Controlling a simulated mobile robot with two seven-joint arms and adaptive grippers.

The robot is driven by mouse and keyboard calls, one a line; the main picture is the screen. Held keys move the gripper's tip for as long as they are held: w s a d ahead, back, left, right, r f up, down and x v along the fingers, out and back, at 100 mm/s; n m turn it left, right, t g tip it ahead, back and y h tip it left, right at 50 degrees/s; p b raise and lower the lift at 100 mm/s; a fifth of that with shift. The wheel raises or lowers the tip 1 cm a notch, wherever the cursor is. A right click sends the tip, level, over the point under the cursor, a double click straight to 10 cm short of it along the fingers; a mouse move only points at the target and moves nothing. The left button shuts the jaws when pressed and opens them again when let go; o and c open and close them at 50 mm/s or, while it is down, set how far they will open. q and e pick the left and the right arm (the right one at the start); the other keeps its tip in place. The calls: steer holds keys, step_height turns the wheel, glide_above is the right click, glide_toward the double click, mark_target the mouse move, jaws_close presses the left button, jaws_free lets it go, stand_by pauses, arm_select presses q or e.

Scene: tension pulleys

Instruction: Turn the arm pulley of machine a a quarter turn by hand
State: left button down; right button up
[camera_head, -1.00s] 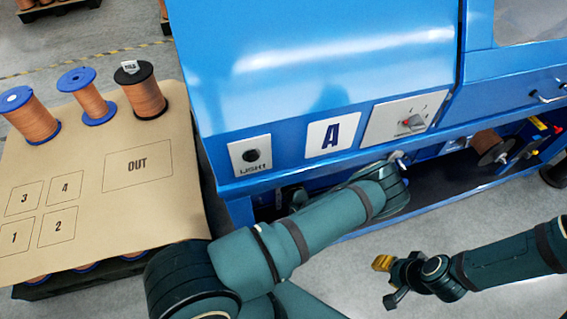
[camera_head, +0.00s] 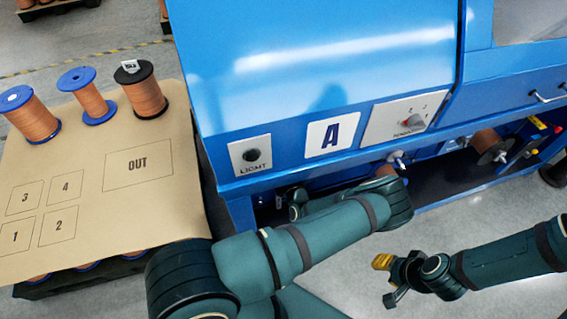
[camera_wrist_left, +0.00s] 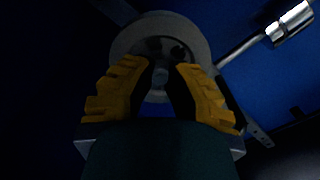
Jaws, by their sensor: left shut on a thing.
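Machine a (camera_head: 310,70) is the blue cabinet with the letter A on a white plate (camera_head: 333,135). In the left wrist view, the grey round arm pulley (camera_wrist_left: 160,30) with dark holes in its face is at the top middle. My left gripper (camera_wrist_left: 161,75) has its yellow fingers on either side of the pulley's middle and is shut on it. In the head view this gripper and the pulley are hidden below the machine's front edge, behind my arm. My right gripper (camera_head: 388,282) is open and empty over the floor in front of the machine.
A metal rod with a bright cylindrical end (camera_wrist_left: 289,24) lies right of the pulley. A copper spool (camera_head: 490,143) sits in the machine's lower bay. A table (camera_head: 110,225) with several spools stands at left.

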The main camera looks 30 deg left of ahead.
stand_by(0.4)
arm_select(q)
steer(key=c, duration=0.9)
jaws_free()
steer(key=v, duration=1.2)
